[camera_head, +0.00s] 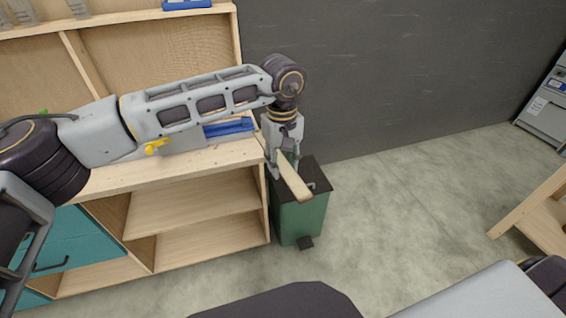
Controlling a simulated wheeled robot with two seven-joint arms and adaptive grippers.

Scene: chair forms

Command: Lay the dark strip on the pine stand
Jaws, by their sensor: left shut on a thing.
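My left gripper (283,168) is shut on a pale wooden strip (298,188) and holds it out in the air in front of the shelf's right end. The strip points down and to the right, and its near end is free. It looks light tan, not dark, and I see no clearly dark strip. A pale wooden stand (538,212), likely the pine stand, shows in part at the right edge, well away from the gripper. My right gripper is out of view.
A green bin (302,219) with a black lid is on the floor below the gripper. The wooden shelf unit (192,214) fills the left, with a blue item (230,127) and a yellow item (156,146) on its top. Clear grey floor (410,200) lies between bin and stand.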

